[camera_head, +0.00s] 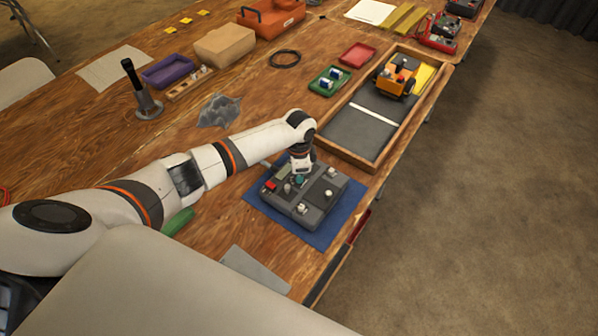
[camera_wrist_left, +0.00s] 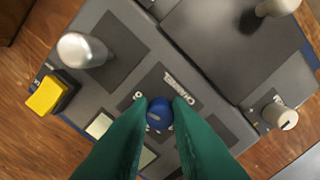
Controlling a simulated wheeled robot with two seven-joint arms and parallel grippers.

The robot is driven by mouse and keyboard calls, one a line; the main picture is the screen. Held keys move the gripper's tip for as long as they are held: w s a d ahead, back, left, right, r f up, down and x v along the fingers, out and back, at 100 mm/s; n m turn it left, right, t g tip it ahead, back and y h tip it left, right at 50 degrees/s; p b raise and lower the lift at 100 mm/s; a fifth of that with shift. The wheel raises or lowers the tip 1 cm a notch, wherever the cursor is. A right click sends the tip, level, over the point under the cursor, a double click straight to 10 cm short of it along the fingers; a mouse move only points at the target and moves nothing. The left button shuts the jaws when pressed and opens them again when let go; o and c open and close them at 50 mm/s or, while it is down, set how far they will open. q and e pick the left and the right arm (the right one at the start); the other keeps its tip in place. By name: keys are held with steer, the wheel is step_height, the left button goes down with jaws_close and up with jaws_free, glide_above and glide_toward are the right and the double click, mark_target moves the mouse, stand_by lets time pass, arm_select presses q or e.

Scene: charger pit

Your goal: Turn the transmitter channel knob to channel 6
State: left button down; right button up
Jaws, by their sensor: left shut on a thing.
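The grey transmitter (camera_head: 318,209) lies on a blue mat (camera_head: 338,228) on the wooden table. My left gripper (camera_head: 299,178) reaches down onto it from above. In the left wrist view the blue channel knob (camera_wrist_left: 159,113) sits between the green fingertips of my left gripper (camera_wrist_left: 158,120), which are shut on it. White lettering shows beside the knob, with part of the word upside down. The fingers hide most of the markings around the knob, so I cannot tell its channel. My right gripper is not in view.
The transmitter also has a silver stick (camera_wrist_left: 82,50), a yellow button (camera_wrist_left: 52,93) and a white knob (camera_wrist_left: 280,115) near the fingers. A wooden-framed pit (camera_head: 360,135) with an orange vehicle (camera_head: 396,80) stands behind. A grey sheet (camera_head: 254,268) lies in front.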

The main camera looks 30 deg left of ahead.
arm_select(q)
steer(key=c, duration=1.3)
jaws_free()
steer(key=shift+c, duration=0.2)
steer(key=shift+r, duration=0.1)
step_height(320, 180, up, 12)
steer(key=b, duration=0.1)
